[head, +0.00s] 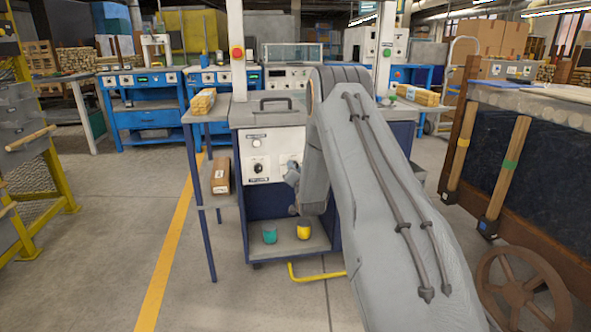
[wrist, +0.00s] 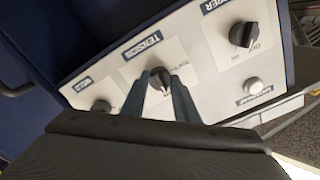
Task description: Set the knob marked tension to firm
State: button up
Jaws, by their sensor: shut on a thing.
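The tension knob (wrist: 160,82) is a dark knob on a white plate under the blue label reading tension in the wrist view. My gripper (wrist: 160,92) is shut on this knob, with one finger on each side. The knob's pointer and most of its scale words are too small or covered, so I cannot tell its setting. In the head view my gripper (head: 291,174) is at the white control panel (head: 247,160) of the machine, and my arm hides the panel's right part.
Another dark knob (wrist: 243,35) and a pale round button (wrist: 254,87) sit to the right in the wrist view. A further control (wrist: 100,107) is at left. A teal cup (head: 270,234) and a yellow cup (head: 304,230) stand on the lower shelf. The floor at left is clear.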

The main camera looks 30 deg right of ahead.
jog(key=shift+a+f, duration=0.1)
dwell(0.3)
jog(key=o, duration=1.1)
jog(key=shift+c, duration=0.2)
jog(key=p+v, duration=0.1)
jog(key=v, duration=0.6)
jog(key=shift+s+p, duration=0.35)
jog(key=shift+s, duration=0.05)
jog(key=shift+a, duration=0.15)
